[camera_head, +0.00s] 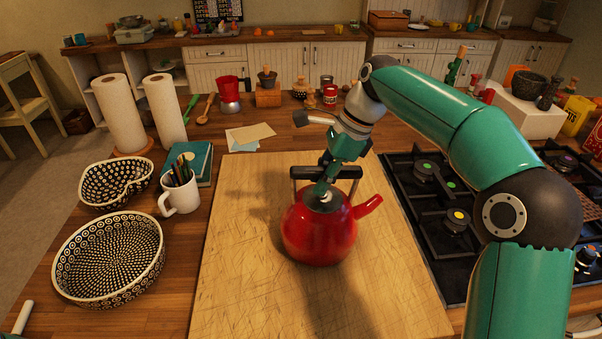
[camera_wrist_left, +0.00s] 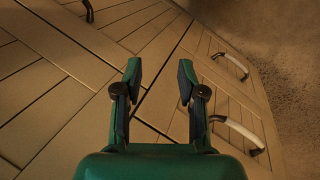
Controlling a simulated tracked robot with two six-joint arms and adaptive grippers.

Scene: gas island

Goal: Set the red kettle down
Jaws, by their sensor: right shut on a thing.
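The red kettle (camera_head: 319,232) is over the wooden board (camera_head: 240,270) in the head view, upright, its spout pointing right. Its black handle (camera_head: 345,172) arches over the lid. My right gripper (camera_head: 328,180) comes down from above and is shut on the kettle at its handle; the fingertips are partly hidden. I cannot tell whether the kettle's base touches the board. My left gripper (camera_wrist_left: 159,85) shows in the left wrist view, open and empty, with its two fingers apart in front of light cabinet doors.
A black gas hob (camera_head: 425,210) lies right of the board. A white mug with pens (camera_head: 181,197), a teal book (camera_head: 199,160), patterned bowls (camera_head: 108,258) and paper towel rolls (camera_head: 119,112) stand on the left. Papers (camera_head: 250,134) lie behind the board. The board's front left is clear.

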